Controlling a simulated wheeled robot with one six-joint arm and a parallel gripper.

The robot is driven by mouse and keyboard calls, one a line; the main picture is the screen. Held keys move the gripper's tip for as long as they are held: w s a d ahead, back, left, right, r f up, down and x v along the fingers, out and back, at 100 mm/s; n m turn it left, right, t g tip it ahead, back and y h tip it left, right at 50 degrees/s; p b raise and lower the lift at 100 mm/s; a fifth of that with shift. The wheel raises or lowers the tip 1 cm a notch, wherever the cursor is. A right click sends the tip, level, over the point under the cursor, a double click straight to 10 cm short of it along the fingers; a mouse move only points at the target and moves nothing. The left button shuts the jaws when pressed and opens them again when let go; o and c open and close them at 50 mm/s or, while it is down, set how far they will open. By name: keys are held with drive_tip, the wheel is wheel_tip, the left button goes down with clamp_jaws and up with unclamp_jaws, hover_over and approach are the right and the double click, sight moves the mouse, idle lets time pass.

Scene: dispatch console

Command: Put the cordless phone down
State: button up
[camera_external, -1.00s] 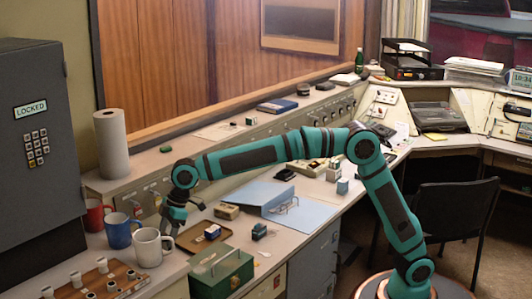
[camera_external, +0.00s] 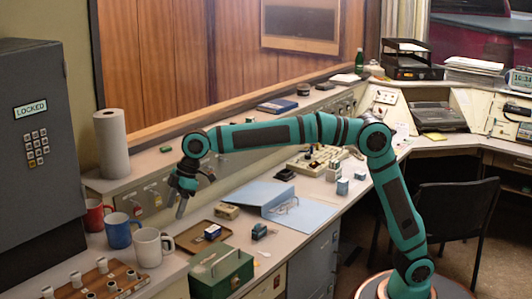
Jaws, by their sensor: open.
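My gripper (camera_external: 181,205) hangs above the desk, over the gap between the white mug and the brown tray (camera_external: 190,240). Its jaws are open and point down, and they look narrow from this side. I cannot make out anything held between them. I cannot pick out the cordless phone for certain. A small black object (camera_external: 285,174) lies beyond the blue binder, too small to identify. A small blue and white box (camera_external: 212,232) sits on the tray.
Red, blue (camera_external: 118,231) and white (camera_external: 151,247) mugs stand left of my gripper. A green cash box (camera_external: 221,272) is in front of the tray. A beige box (camera_external: 226,211) and open blue binder (camera_external: 280,200) lie to the right. A paper roll (camera_external: 112,143) stands behind.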

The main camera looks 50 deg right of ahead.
drive_tip(key=s+d+r+m+t, duration=0.15)
drive_tip(key=d+r, duration=0.35)
drive_tip(key=d, duration=0.7)
drive_tip(key=s+d+r+m+t, duration=0.1)
drive_tip(key=d+r+m+t, duration=0.3)
drive_tip(key=d, duration=0.8)
drive_tip(key=s+d+r+m+t, duration=0.15)
drive_tip(key=d+r, duration=0.45)
drive_tip(key=d, duration=0.7)
drive_tip(key=s+d+r+m+t+h, duration=0.1)
drive_tip(key=s+d+t, duration=0.1)
drive_tip(key=s+d, duration=0.45)
drive_tip(key=s+d+m+t, duration=0.2)
drive_tip(key=s+d, duration=0.2)
drive_tip(key=d, duration=0.5)
drive_tip(key=s+d+f+m+t+h, duration=0.1)
drive_tip(key=s+d+t, duration=0.1)
drive_tip(key=s+d, duration=0.3)
drive_tip(key=s+d+f+m+t+h, duration=0.2)
drive_tip(key=s+d, duration=0.3)
drive_tip(key=s, duration=0.3)
drive_tip(key=shift+s+d+f+t, duration=0.3)
drive_tip(key=shift+s+d, duration=0.1)
